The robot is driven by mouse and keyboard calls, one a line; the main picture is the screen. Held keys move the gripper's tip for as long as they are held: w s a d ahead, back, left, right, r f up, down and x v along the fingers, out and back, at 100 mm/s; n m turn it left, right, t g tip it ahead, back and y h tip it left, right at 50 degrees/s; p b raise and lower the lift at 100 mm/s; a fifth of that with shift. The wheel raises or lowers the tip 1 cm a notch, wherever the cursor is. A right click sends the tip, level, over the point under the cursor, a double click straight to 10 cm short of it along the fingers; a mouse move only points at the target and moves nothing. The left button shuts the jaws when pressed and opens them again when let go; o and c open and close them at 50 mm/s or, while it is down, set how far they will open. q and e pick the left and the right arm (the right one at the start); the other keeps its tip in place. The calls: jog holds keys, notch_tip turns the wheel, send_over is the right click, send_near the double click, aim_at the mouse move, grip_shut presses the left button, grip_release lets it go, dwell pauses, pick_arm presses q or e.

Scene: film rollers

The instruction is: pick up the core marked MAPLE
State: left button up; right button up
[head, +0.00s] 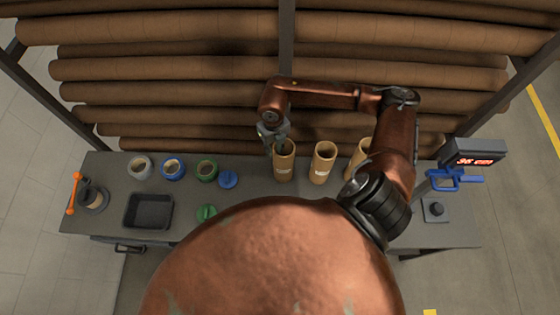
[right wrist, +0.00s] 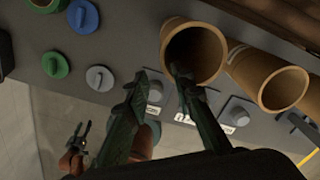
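Three tan cardboard cores stand in a row on the bench: a left core (head: 284,163), a middle core (head: 322,163) and a right core (head: 355,160), partly behind my right arm. Pale labels show on the left and middle ones, but I cannot read MAPLE. My right gripper (head: 274,136) is at the rim of the left core. In the right wrist view my right gripper (right wrist: 162,76) is open, one finger over the mouth of a core (right wrist: 207,37), the other outside its wall. A small dark gripper shape, apparently my left gripper (right wrist: 80,136), appears low in that view; its fingers are unclear.
Left of the cores are grey, blue and green rings (head: 207,170), a blue cap (head: 228,179), a green cap (head: 206,213) and a black tray (head: 149,211). A red-lit display (head: 474,158) and blue clamp (head: 455,180) stand right. Large brown rolls (head: 180,68) fill the rack behind.

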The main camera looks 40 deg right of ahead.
aim_at(283, 163)
pick_arm(q)
jog(key=shift+s+a+f+b, duration=0.1)
jog(key=shift+s+f+b, duration=0.25)
jog(key=shift+f, duration=0.25)
jog(key=shift+s+a+f+b, duration=0.1)
jog(key=shift+s+f+b, duration=0.1)
jog(key=shift+f+b, duration=0.3)
pick_arm(e)
notch_tip(283, 163, down, 13)
jog(key=shift+w+d, duration=0.35)
jog(key=shift+d, duration=0.05)
jog(key=shift+c, duration=0.7)
pick_arm(q)
jog(key=shift+d, duration=0.1)
pick_arm(e)
grip_shut()
